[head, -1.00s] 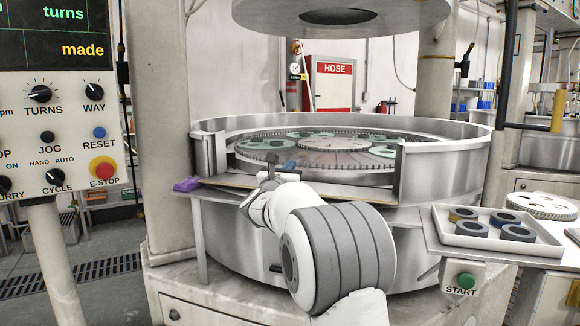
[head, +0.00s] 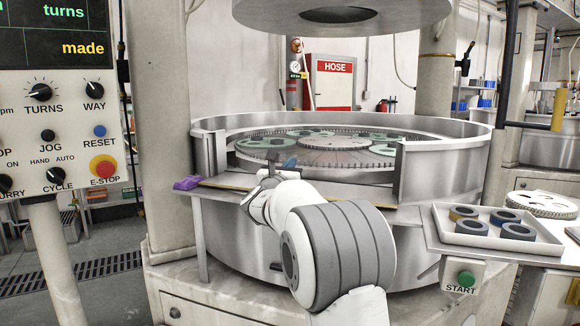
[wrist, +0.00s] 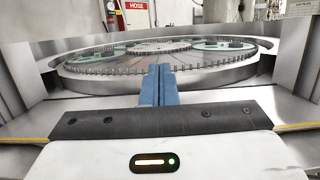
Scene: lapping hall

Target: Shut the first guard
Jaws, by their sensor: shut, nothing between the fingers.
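The near lapping machine has a round steel guard wall (head: 445,165) with a wide gap at its front. The gap lies between two upright edges and is open, so the lapping plate (head: 330,158) shows through it. I cannot tell which separate panel is the first guard. My gripper (head: 288,162) is at this gap, above the front ledge, pointing inward. In the wrist view its blue fingers (wrist: 158,76) are together with nothing between them, in front of the toothed plate rim. My arm hides part of the ledge and lower wall.
A purple cloth (head: 187,183) lies at the ledge's left end. A control panel (head: 60,130) stands at left. At right are a tray (head: 488,240) of several rings, a toothed disc (head: 541,204) and a green START button (head: 466,279). The raised upper head (head: 340,20) hangs above.

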